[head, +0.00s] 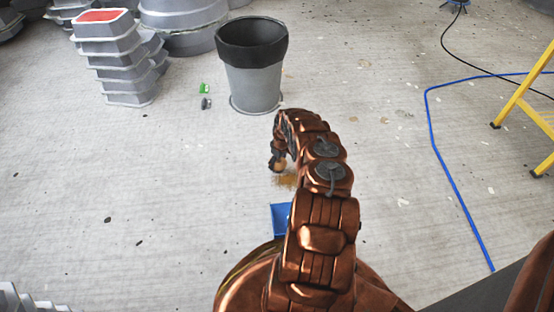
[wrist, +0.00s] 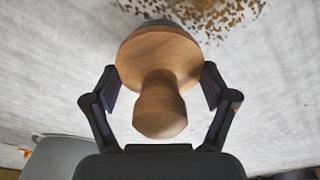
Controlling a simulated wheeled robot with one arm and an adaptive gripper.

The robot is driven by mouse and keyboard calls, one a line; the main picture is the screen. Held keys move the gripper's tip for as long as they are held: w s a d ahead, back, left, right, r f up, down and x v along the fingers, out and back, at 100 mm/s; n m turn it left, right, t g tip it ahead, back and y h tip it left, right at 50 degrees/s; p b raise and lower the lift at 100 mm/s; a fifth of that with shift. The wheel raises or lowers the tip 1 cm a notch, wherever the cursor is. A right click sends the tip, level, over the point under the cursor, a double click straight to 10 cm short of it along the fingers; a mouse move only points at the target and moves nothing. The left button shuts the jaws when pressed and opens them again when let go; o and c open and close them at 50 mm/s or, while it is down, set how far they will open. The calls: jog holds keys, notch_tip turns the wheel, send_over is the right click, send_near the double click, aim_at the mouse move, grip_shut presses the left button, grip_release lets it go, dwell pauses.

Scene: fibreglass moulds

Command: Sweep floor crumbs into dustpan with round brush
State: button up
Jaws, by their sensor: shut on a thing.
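My gripper (wrist: 160,88) has its two fingers on either side of a wooden round brush (wrist: 158,58) in the wrist view and is shut on it. The brush has a knob handle toward me, and its bristles are mostly hidden behind the wooden disc. In the head view my gripper (head: 277,164) hangs low over the floor, partly hidden by my arm. Brown crumbs (head: 286,181) lie on the floor beside it; they also show at the top of the wrist view (wrist: 205,14). A blue dustpan (head: 281,218) lies nearer to me, partly covered by my arm.
A grey bin (head: 254,88) with a black liner stands beyond the crumbs. A small green thing (head: 204,88) lies left of it. Stacked grey moulds (head: 120,70) stand at back left. A blue hose (head: 432,130) and a yellow ladder (head: 522,95) are at right. The left floor is mostly clear.

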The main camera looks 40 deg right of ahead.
jog(key=shift+s+a+p, duration=0.7)
jog(key=shift+s+p, duration=0.2)
jog(key=shift+p, duration=0.1)
jog(key=shift+s+a+p, duration=0.65)
jog(key=shift+s+p, duration=0.2)
jog(key=shift+p, duration=0.1)
jog(key=shift+s, duration=0.1)
jog(key=shift+s+a+p, duration=0.75)
jog(key=shift+s+p, duration=0.2)
jog(key=shift+p, duration=0.15)
jog(key=shift+s+a+p, duration=0.75)
jog(key=shift+s+p, duration=0.15)
jog(key=shift+p, duration=0.15)
jog(key=shift+s+a+r+p, duration=0.15)
jog(key=shift+s+a+p, duration=0.5)
jog(key=shift+s+p, duration=0.4)
jog(key=shift+s+a+p, duration=0.7)
jog(key=shift+s+p, duration=0.1)
jog(key=shift+p, duration=0.1)
notch_tip(320, 180, up, 7)
jog(key=p, duration=0.6)
